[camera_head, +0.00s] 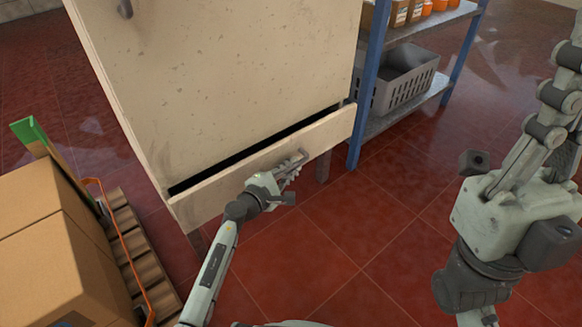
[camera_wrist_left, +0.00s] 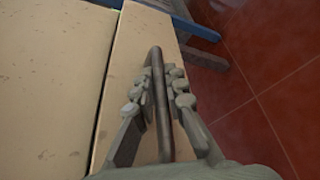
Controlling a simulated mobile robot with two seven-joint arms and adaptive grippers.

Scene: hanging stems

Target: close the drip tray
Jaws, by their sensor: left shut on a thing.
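The drip tray (camera_head: 335,131) is a long cream drawer low on the front of a cream cabinet (camera_head: 215,80). A dark gap shows along its top edge, so it stands a little out from the cabinet. My left gripper (camera_head: 293,165) is at the tray's front, shut on its handle. In the left wrist view the handle (camera_wrist_left: 158,90), a dark metal bar, runs between the fingers of the left gripper (camera_wrist_left: 158,92). The tray front (camera_wrist_left: 150,30) lies behind it. My right arm is at the right of the head view; its fingers cannot be made out.
Cardboard boxes (camera_head: 50,245) on a wooden pallet (camera_head: 135,255) stand at the left. A blue-framed shelf (camera_head: 367,85) with a grey crate (camera_head: 405,85) is to the right of the cabinet. The red tiled floor (camera_head: 290,260) in front is clear.

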